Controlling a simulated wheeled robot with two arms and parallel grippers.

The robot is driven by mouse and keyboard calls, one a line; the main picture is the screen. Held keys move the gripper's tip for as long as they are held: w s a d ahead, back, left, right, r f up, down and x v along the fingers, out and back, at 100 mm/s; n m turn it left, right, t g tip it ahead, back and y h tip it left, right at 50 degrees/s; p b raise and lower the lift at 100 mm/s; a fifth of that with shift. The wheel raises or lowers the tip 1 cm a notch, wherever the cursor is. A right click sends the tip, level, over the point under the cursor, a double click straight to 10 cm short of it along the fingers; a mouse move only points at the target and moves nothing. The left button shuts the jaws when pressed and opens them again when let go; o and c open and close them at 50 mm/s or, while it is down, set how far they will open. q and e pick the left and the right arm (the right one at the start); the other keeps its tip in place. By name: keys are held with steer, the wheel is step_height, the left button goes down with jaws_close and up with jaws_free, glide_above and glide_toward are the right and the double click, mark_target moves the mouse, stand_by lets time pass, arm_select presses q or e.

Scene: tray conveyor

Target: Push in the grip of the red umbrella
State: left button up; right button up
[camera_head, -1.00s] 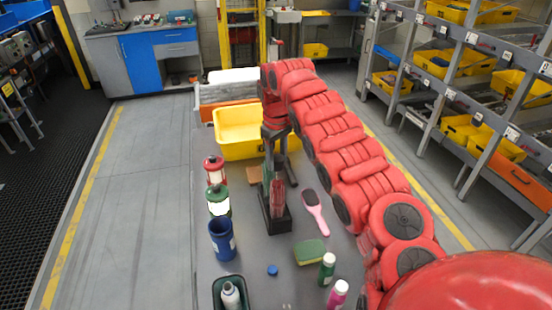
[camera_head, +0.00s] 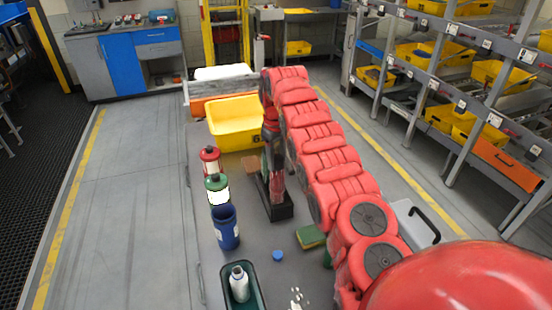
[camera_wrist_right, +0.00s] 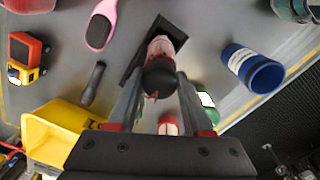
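The red umbrella (camera_head: 277,188) is folded and stands upright in a black stand (camera_head: 279,213) on the grey table. In the right wrist view its dark round grip (camera_wrist_right: 158,78) faces the camera, with the reddish canopy beyond it in the black stand (camera_wrist_right: 133,62). My right gripper (camera_head: 271,160) comes down over the umbrella. In the wrist view its fingers (camera_wrist_right: 161,88) are spread on either side of the grip; I cannot tell whether they touch it. My left gripper is not in view.
A sponge (camera_head: 311,237) lies in front right. A pink hairbrush (camera_wrist_right: 100,27) lies nearby.

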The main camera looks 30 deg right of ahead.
mark_target(276, 156)
steer(key=o, duration=0.4)
steer(key=shift+d+f, duration=0.2)
steer(key=shift+d, duration=0.05)
steer(key=shift+a, duration=0.1)
steer(key=shift+a+r, duration=0.1)
steer(key=shift+r, duration=0.4)
step_height(276, 156, up, 5)
steer(key=shift+w+a+r+p, duration=0.1)
steer(key=shift+a+r+p, duration=0.05)
steer(key=shift+p, duration=1)
step_height(276, 156, up, 11)
steer(key=p, duration=1)
steer(key=shift+r, duration=0.15)
